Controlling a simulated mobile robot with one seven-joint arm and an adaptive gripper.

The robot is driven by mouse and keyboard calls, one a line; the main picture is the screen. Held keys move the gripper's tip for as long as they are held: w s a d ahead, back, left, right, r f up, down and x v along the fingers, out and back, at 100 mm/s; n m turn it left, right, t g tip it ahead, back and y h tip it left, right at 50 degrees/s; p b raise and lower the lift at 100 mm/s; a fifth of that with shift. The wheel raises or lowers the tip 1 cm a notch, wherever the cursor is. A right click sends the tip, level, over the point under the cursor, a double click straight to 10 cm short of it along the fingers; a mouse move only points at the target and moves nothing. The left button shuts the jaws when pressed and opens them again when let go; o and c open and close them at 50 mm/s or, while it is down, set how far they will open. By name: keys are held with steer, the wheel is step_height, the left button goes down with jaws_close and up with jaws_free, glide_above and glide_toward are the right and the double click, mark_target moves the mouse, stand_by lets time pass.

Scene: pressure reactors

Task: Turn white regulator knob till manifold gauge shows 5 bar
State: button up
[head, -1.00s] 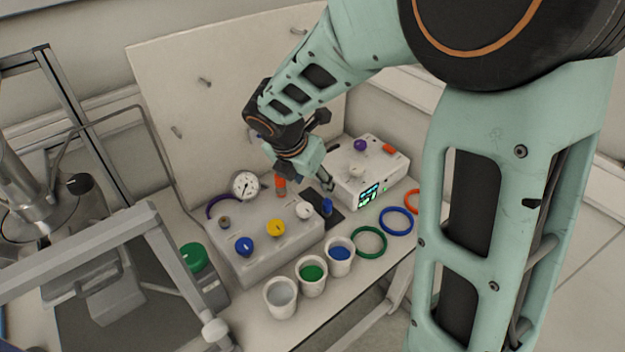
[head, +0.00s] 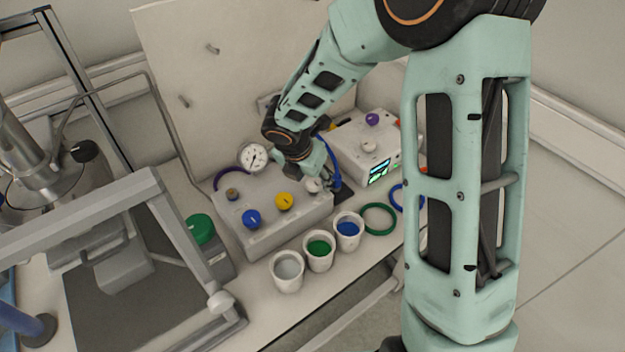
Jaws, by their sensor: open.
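The grey manifold box (head: 268,238) stands on the bench and carries a blue knob (head: 251,218), a yellow knob (head: 284,201) and a white knob (head: 312,186) at its right end. The round manifold gauge (head: 253,157) stands at the back of the box; its needle is too small to read. My gripper (head: 325,182) is open and points down at the right end of the box, close to the white knob. The gripper partly hides this knob. I cannot tell whether the fingers are around it or beside it, or whether they touch it.
A white control box (head: 350,160) with a lit screen stands to the right. Cups with white (head: 287,272), green (head: 319,250) and blue (head: 348,230) contents line the bench front. A green ring (head: 378,219) lies beside them. A green-capped container (head: 201,230) is at left.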

steer(key=shift+f, duration=0.1)
steer(key=c, duration=1.2)
steer(key=shift+o, duration=0.2)
steer(key=shift+m, duration=0.3)
steer(key=m, duration=0.2)
steer(key=m+g+h, duration=0.1)
steer(key=m, duration=0.1)
steer(key=shift+w+a+m+h+b, duration=0.15)
steer(key=shift+a+m+h+b, duration=0.05)
steer(key=shift+m+h+b, duration=0.1)
steer(key=m+g, duration=0.1)
steer(key=m, duration=0.1)
steer(key=m+g, duration=0.1)
steer(key=m, duration=0.2)
steer(key=shift+w+h, duration=0.15)
steer(key=shift+h, duration=0.25)
steer(key=m+g, duration=0.1)
steer(key=m, duration=0.2)
steer(key=m+g, duration=0.1)
steer(key=m, duration=0.3)
steer(key=shift+w+d+m+g+y+p, duration=0.1)
steer(key=shift+w+m+g+y+p, duration=0.1)
steer(key=shift+m+g+y+p, duration=0.15)
steer(key=m+g, duration=0.1)
steer(key=m, duration=0.1)
steer(key=m+g+y, duration=0.1)
steer(key=m, duration=0.2)
steer(key=shift+d+m, duration=0.1)
steer(key=shift+m, duration=0.25)
steer(key=shift+y, duration=0.25)
